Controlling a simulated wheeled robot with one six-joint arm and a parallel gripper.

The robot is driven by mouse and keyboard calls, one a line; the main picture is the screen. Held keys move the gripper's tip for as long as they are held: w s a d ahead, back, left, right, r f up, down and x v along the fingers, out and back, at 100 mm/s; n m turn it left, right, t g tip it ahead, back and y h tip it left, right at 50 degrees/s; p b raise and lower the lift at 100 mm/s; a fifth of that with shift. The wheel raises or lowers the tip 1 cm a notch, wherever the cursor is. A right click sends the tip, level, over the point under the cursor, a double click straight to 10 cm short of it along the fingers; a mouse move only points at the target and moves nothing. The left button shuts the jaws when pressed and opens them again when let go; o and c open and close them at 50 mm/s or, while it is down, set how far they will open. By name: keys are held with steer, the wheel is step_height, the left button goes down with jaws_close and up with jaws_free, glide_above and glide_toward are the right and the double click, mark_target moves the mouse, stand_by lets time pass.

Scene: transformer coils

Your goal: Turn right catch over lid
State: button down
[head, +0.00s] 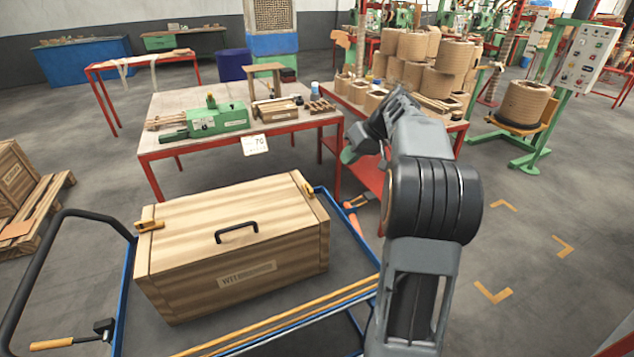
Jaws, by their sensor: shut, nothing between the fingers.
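A closed wooden crate (225,275) sits on a cart, with its lid (190,215) on and a black handle (237,232) at the lid's front edge. The right catch (309,190) is a small brass-coloured piece at the lid's right end; whether it lies over the lid or beside it is too small to tell. The left catch (150,226) is a larger brass piece at the lid's left end. My gripper (350,154) is beyond and to the right of the crate, apart from the right catch, small and partly hidden by my arm. It is shut and empty.
The blue-framed cart (350,262) has a black push handle (52,262) at left and an orange-handled tool (65,342). Behind stands a red-legged workbench (160,105) with a green machine (218,118). Air above the lid is free.

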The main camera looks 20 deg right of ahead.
mark_target(308, 189)
steer(key=shift+w+d, duration=0.25)
steer(key=shift+d, duration=0.45)
steer(key=x, duration=0.3)
steer(key=a+x, duration=0.1)
steer(key=x, duration=0.3)
steer(key=a+r+x, duration=0.1)
steer(key=x, duration=0.3)
steer(key=shift+a, duration=0.95)
steer(key=shift+a, duration=0.1)
